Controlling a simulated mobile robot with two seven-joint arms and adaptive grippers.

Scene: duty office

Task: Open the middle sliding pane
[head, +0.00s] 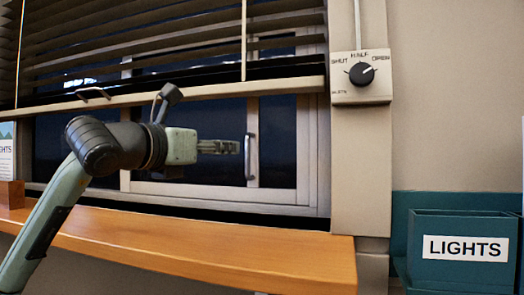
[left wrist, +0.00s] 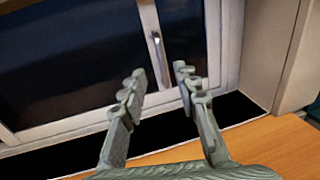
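The window's middle pane (head: 205,108) is dark glass in a pale frame, below a partly raised blind. A vertical metal handle (head: 249,157) is on the upright to the right of this glass. It also shows in the left wrist view (left wrist: 159,55). My left gripper (head: 236,147) points right across the glass, its fingertips close to the handle's left side in the head view. In the left wrist view the fingers (left wrist: 160,75) are apart and empty, with the handle just ahead between the tips. Contact is not visible. My right gripper is out of view.
The blind's bottom rail (head: 220,90) runs just above my left gripper. A wooden sill (head: 200,245) lies below. On the right are a SHUT/HALF/OPEN knob (head: 361,73) and a teal LIGHTS box (head: 462,225). A small wooden block (head: 12,194) stands at far left.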

